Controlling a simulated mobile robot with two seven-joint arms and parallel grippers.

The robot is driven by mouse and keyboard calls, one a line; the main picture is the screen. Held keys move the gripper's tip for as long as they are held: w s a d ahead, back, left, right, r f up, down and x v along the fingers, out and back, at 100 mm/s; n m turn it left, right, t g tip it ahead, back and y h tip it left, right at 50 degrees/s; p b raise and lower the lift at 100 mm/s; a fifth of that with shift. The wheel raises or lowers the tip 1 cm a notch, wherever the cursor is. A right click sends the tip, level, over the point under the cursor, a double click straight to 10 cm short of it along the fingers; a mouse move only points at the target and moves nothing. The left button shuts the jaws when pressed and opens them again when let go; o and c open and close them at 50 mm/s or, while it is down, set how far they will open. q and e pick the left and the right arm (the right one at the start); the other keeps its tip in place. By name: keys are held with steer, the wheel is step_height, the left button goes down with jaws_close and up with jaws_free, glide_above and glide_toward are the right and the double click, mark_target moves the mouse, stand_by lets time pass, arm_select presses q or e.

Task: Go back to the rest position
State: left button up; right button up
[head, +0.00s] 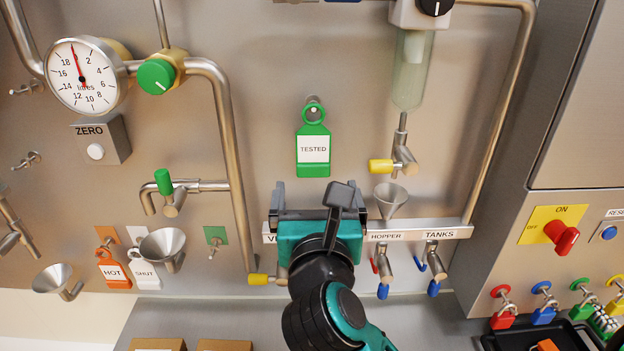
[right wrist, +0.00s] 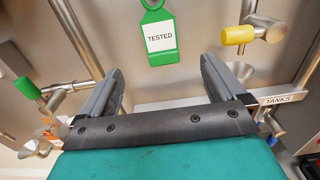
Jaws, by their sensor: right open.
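My right gripper (head: 320,196) is in the lower middle of the head view, in front of the steel panel. Its two fingers are apart with nothing between them; in the right wrist view the gripper (right wrist: 158,85) also shows open and empty. The green TESTED tag (head: 313,150) hangs on a peg above the gripper, apart from it. The tag also shows in the right wrist view (right wrist: 160,38). My right arm hides part of the labelled strip and the panel behind it. My left gripper is not in view.
A funnel (head: 390,199) and labelled strip (head: 448,233) with small taps are right of my gripper. A sight tube with a yellow-handled valve (head: 381,166) is above. Pipes, a dial gauge (head: 86,76) and HOT and SHUT tags are left. Coloured padlocks (head: 543,315) hang lower right.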

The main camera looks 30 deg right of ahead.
steer(key=s+a+f+n+t+y+p, duration=0.1)
steer(key=a+f+n+y, duration=0.45)
steer(key=n, duration=1.15)
steer(key=s+a+f+n+t+y, duration=0.15)
steer(key=f+n+y, duration=0.6)
steer(key=n, duration=0.95)
steer(key=s+d+f+n+g+h, duration=0.1)
steer(key=s+f+n+g, duration=0.3)
steer(key=f, duration=0.5)
steer(key=s+d+f+n+g+h, duration=0.2)
steer(key=s+d+f+n+g, duration=0.1)
steer(key=f, duration=0.6)
steer(key=s+n+g, duration=0.1)
steer(key=n, duration=0.1)
steer(key=shift+s+d+f+n, duration=0.15)
steer(key=shift+s+f+n, duration=0.15)
steer(key=shift+n, duration=0.1)
steer(key=shift+w+p, duration=0.1)
steer(key=shift+p, duration=0.2)
